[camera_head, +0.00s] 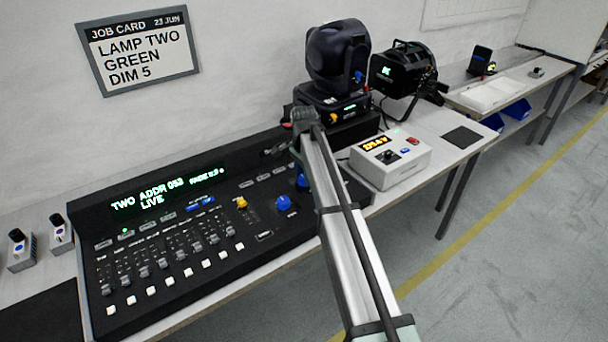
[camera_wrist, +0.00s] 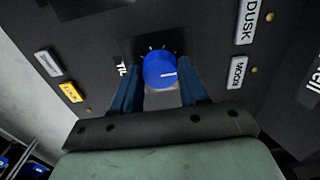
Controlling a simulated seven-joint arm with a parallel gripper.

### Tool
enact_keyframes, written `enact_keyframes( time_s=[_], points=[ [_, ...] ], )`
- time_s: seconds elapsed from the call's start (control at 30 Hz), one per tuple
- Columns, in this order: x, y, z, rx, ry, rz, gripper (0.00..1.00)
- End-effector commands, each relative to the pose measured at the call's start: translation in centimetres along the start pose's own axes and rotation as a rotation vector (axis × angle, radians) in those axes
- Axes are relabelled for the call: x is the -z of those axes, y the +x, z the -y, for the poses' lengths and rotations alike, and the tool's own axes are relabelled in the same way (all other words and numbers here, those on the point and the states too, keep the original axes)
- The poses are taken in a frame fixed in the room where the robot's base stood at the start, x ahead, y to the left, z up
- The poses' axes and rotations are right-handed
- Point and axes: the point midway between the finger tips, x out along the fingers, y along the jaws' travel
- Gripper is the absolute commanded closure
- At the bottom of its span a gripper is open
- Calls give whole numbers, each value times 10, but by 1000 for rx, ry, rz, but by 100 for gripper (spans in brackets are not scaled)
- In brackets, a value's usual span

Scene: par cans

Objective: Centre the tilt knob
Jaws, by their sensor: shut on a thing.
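The tilt knob (camera_wrist: 156,66) is round and bright blue, with a white pointer line aimed to the right in the wrist view. Small tick marks sit at its far edge, and a white label, partly hidden, begins "TI". My gripper (camera_wrist: 160,84) has its two dark blue fingers on either side of this knob, shut on it. In the head view my arm hides most of the gripper; a blue patch shows beside the arm, and I cannot tell if it is the knob. The console screen (camera_head: 166,196) reads "TWO ADDR 053" and "LIVE".
Another blue knob (camera_head: 284,204) and a yellow knob (camera_head: 241,203) are on the console left of my arm. A moving-head lamp (camera_head: 338,60) stands behind. A white box (camera_head: 391,160) with a lit display is to the right. The job card (camera_head: 138,50) says "LAMP TWO GREEN DIM 5".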

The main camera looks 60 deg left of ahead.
Motion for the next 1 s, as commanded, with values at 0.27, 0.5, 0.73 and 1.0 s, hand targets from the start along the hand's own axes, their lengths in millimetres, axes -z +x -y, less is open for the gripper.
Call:
enact_keyframes(
  time_s=[0.27, 0.5, 0.73, 1.0],
  points=[
    [0, 0, 0, 0, 7, 0, 87],
    [0, 0, 0, 0, 6, 0, 48],
    [0, 0, 0, 0, 6, 0, 31],
    [0, -4, 0, 1, 6, 0, 31]
  ],
)
